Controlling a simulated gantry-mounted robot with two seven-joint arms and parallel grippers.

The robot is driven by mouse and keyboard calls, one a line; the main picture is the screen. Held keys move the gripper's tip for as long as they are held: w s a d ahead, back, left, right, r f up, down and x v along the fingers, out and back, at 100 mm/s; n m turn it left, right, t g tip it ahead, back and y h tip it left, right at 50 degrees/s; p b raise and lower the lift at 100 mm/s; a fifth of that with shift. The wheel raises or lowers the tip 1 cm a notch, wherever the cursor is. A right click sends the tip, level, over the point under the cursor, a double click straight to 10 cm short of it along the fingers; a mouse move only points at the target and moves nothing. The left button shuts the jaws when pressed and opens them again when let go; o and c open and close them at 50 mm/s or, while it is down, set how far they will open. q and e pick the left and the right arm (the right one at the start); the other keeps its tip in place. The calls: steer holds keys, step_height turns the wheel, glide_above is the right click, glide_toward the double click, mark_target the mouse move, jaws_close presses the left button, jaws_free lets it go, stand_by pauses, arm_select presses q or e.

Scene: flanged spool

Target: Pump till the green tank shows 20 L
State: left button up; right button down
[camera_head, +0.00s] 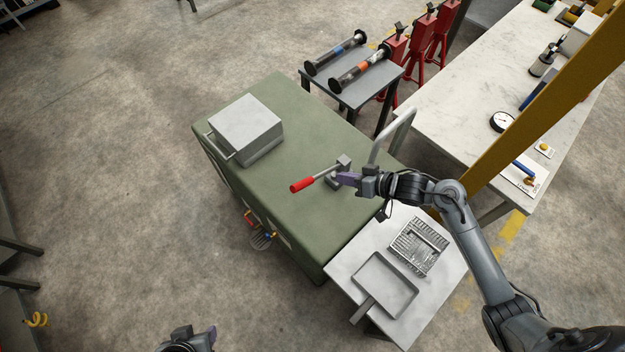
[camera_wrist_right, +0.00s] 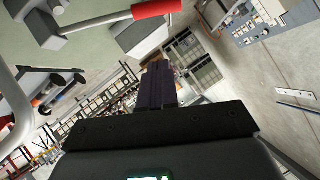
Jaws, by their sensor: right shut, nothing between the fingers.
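The green tank (camera_head: 300,190) is a large box-shaped body in the middle of the head view. A pump lever with a red grip (camera_head: 302,185) lies across its top, joined to a grey pump block (camera_head: 341,166). The red grip also shows at the top of the right wrist view (camera_wrist_right: 156,8). My right gripper (camera_head: 347,179) is shut and empty beside the pump block, apart from the red grip. Its closed purple fingers show in the right wrist view (camera_wrist_right: 157,85). My left gripper (camera_head: 210,338) is mostly cut off at the bottom edge. No litre reading is legible.
A grey box (camera_head: 246,130) sits on the tank top. A bent pale pipe (camera_head: 396,135) rises at its right edge. A side table (camera_head: 345,270) holds a tray (camera_head: 385,285) and a basket (camera_head: 418,246). A white bench (camera_head: 450,90) carries a round gauge (camera_head: 502,121).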

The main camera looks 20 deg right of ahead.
arm_select(q)
steer(key=shift+f, duration=0.1)
arm_select(e)
steer(key=s+f+x, duration=0.2)
steer(key=x, duration=1)
steer(key=shift+w+a+f, duration=0.25)
steer(key=shift+w+a, duration=0.1)
steer(key=shift+a, duration=0.15)
arm_select(q)
steer(key=shift+a, duration=0.15)
arm_select(e)
steer(key=shift+f, duration=0.15)
